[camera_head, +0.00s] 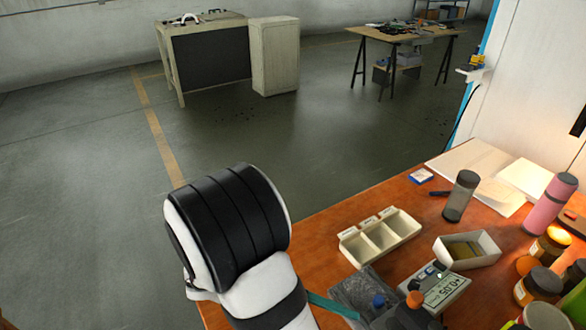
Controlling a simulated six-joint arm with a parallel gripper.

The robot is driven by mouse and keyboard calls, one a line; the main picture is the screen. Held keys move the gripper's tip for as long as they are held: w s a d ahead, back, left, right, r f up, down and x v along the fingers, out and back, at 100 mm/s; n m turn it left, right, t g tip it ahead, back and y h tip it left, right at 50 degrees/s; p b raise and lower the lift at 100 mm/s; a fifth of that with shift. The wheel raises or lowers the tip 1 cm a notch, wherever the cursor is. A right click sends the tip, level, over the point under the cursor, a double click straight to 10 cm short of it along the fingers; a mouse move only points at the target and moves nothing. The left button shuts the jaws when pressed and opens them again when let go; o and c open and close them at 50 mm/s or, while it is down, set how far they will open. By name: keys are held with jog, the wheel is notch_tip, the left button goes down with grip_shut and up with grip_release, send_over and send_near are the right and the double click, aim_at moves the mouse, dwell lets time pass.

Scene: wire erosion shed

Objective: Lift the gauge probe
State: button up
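A small box-shaped gauge (446,290) with a pale display face lies on the orange-brown table near the bottom right. Its face shows large digits that look like 0.05, and small dark parts sit at its far left edge. I cannot make out for certain which piece is the gauge probe. A dark grey block (358,288) lies left of the gauge. My white and black arm rises at the lower middle, left of the block. My gripper is outside the view, so I cannot see its fingers or what they touch.
A cream three-compartment tray (381,236) and an open white box (467,249) stand behind the gauge. A grey cylinder (461,196), a pink bottle (550,205) and several jars crowd the right. Papers (478,160) lie at the back. The table's left strip looks mostly clear.

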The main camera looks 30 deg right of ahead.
aim_at(409, 299)
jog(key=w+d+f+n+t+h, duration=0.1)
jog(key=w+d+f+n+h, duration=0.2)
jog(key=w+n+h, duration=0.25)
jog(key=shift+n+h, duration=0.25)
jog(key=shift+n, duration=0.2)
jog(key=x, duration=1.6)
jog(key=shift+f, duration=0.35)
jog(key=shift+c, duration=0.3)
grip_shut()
